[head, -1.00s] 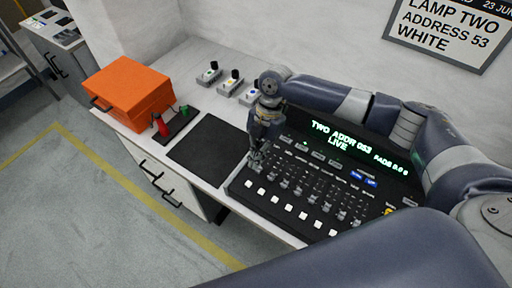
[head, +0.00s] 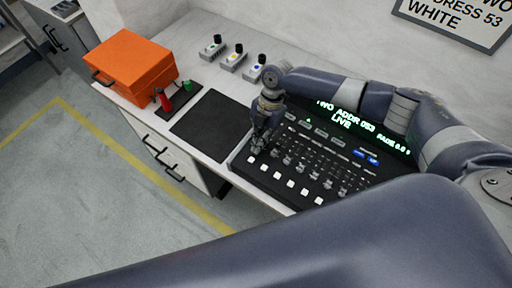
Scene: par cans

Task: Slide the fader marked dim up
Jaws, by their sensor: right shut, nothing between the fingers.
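The lighting console (head: 310,178) lies on the white bench. Its screen (head: 342,122) shows "ADDR 053", "LIVE" and a fade reading. A row of fader knobs (head: 300,168) crosses the panel, with white buttons (head: 290,183) in front. The fader labels are too small to read, so I cannot tell which is marked dim. My right gripper (head: 259,147) is shut and points down at the left end of the fader row. It hides the leftmost fader there, and I cannot tell whether it touches it. My left gripper is not in view.
A black mat (head: 210,125) lies left of the console. An orange case (head: 131,70), a red-and-green-handled tool holder (head: 176,98) and several small lamp units (head: 233,60) stand further back. A wall sign (head: 458,22) hangs at upper right.

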